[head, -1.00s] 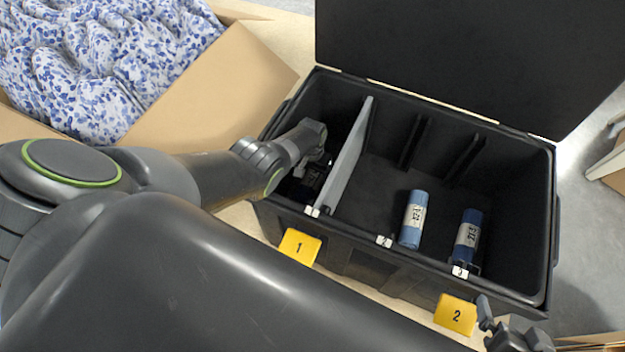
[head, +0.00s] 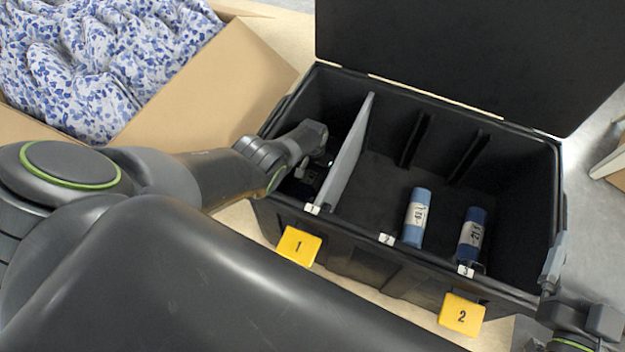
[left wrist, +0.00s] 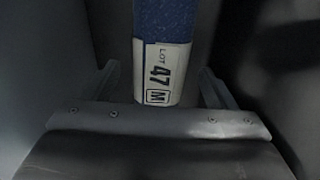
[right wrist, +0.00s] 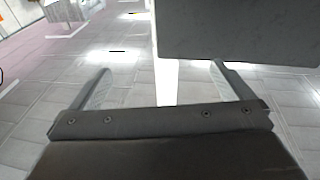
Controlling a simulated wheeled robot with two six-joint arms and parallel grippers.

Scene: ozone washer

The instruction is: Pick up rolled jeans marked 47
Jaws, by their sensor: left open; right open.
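The rolled jeans marked 47 (left wrist: 163,30) show in the left wrist view as a dark blue roll with a white label reading "LOT 47 M". My left gripper (left wrist: 160,85) is open, with one finger on each side of the roll; I cannot tell whether they touch it. In the head view my left gripper (head: 310,170) reaches down into the left compartment of the black bin (head: 400,262), and the roll is mostly hidden there. My right gripper (right wrist: 160,85) is open and empty; in the head view it is at the lower right (head: 553,265), beside the bin's right corner.
A grey divider (head: 347,155) stands right of my left gripper. A light blue roll (head: 415,215) and a darker blue roll (head: 472,235) stand in the wider compartment. The black lid (head: 470,50) is open. A cardboard box (head: 205,95) with patterned cloth (head: 95,60) is at left.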

